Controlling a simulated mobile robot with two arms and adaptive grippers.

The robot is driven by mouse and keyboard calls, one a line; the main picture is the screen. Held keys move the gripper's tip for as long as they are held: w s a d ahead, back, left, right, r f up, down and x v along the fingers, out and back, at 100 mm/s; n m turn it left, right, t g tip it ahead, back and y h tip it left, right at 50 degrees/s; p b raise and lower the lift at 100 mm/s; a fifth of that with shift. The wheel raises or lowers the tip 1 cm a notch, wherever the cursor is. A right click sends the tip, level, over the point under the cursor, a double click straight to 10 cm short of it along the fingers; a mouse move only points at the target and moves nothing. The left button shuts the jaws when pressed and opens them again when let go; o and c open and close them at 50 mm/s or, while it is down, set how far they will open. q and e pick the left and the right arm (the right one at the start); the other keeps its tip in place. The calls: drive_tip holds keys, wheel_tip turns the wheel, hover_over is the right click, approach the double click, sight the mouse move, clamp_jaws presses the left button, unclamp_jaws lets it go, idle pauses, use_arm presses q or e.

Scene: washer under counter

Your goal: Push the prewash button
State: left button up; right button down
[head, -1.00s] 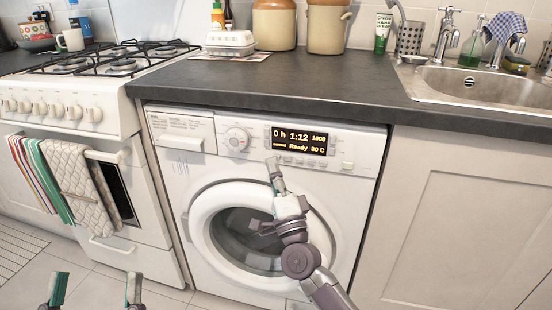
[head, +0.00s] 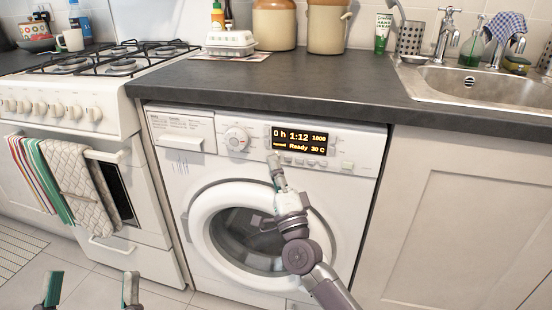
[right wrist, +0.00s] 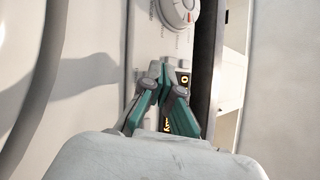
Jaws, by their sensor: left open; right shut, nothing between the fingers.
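The white washer (head: 345,189) has a control panel with a round dial (head: 236,139) and a lit display (head: 300,140) reading "1:12" and "Ready 30 C". A row of small buttons (head: 300,162) lies under the display; their labels are too small to read. My right gripper (head: 271,157) is shut and empty, its tips at the panel by the display's lower left corner. I cannot tell whether they touch it. My left gripper (head: 90,277) is open and empty, low at the left.
The dark worktop (head: 285,83) overhangs the panel closely. The round washer door (head: 200,230) is shut beneath my right gripper. The cooker (head: 70,110) with hanging towels stands left, and a cupboard (head: 455,215) is at right.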

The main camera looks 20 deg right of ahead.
use_arm(q)
drive_tip(key=shift+w, duration=0.1)
use_arm(e)
drive_tip(key=shift+s+a, duration=0.1)
use_arm(q)
drive_tip(key=shift+w+f+g+p, duration=0.2)
drive_tip(key=shift+w+f+g, duration=0.15)
drive_tip(key=shift+f+g, duration=0.15)
drive_tip(key=shift+w+f+g+p, duration=0.15)
drive_tip(key=shift+w+f+g, duration=0.2)
drive_tip(key=shift+f, duration=0.25)
use_arm(e)
drive_tip(key=shift+s+a, duration=0.25)
drive_tip(key=shift+s, duration=0.2)
use_arm(q)
wheel_tip(320, 180, down, 9)
drive_tip(key=w+a+g+y+p, duration=0.1)
drive_tip(key=g+y+p, duration=0.1)
drive_tip(key=g, duration=0.4)
drive_tip(key=shift+w+f+y, duration=0.15)
drive_tip(key=shift+f+y, duration=0.05)
drive_tip(key=shift+y, duration=0.2)
use_arm(e)
drive_tip(key=s+a, duration=0.3)
drive_tip(key=s, duration=0.2)
drive_tip(key=shift+a, duration=0.2)
